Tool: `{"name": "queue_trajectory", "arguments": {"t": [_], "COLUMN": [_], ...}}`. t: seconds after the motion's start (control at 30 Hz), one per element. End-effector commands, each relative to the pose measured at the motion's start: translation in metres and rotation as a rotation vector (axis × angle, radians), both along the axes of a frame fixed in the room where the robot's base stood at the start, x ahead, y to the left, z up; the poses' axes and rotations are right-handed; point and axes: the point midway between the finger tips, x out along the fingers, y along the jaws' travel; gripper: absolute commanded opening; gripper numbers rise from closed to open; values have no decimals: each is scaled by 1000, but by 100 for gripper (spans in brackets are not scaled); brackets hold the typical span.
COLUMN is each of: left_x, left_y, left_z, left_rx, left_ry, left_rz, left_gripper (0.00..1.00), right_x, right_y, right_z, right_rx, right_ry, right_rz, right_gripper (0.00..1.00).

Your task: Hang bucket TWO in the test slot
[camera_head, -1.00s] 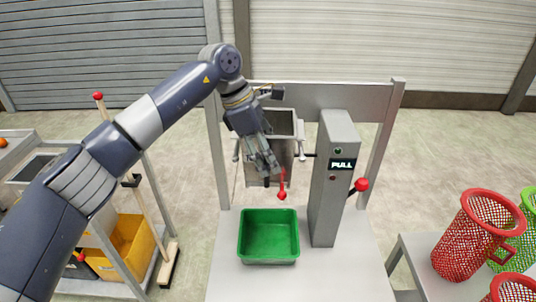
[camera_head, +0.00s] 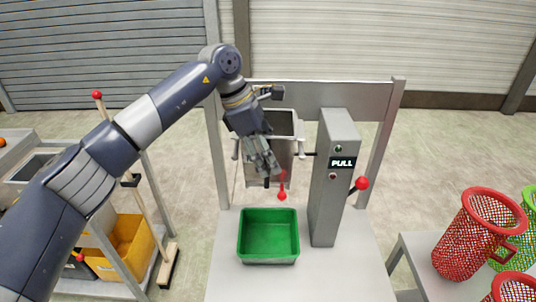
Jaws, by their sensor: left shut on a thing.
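A grey metal bucket (camera_head: 284,122) with a dark open top is upright between the posts of the grey frame (camera_head: 310,97), behind the control column. Pale fittings show at its left and right sides. My left gripper (camera_head: 265,172) points down in front of the bucket and is shut, apparently on the bucket; its grip point is hidden. A red lever with a ball end (camera_head: 282,195) hangs just right of the fingertips. No number on the bucket is readable. I cannot tell whether the bucket rests on its supports. My right gripper is not in view.
A grey column (camera_head: 331,215) with a PULL display and red-knobbed lever (camera_head: 361,184) stands right of the bucket. A green tray (camera_head: 268,257) sits on the table below. Red mesh baskets (camera_head: 465,245) stand at right; a cart with a yellow bin (camera_head: 128,242) is at left.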

Motion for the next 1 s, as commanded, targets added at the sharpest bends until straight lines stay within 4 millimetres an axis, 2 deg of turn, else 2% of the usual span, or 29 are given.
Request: {"name": "queue_trajectory", "arguments": {"t": [0.87, 0.9, 1.0], "left_x": [0, 0, 0], "left_y": [0, 0, 0], "left_z": [-11, -11, -11], "left_rx": [-2, -3, -2], "left_ry": [-3, -3, -3], "left_rz": [-1, -1, -1], "left_gripper": [8, 55, 74], "right_x": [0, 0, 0], "right_y": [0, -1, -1], "right_z": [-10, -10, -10], "right_rx": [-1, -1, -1], "right_ry": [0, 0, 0], "right_rz": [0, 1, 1], "right_gripper": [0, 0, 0]}}
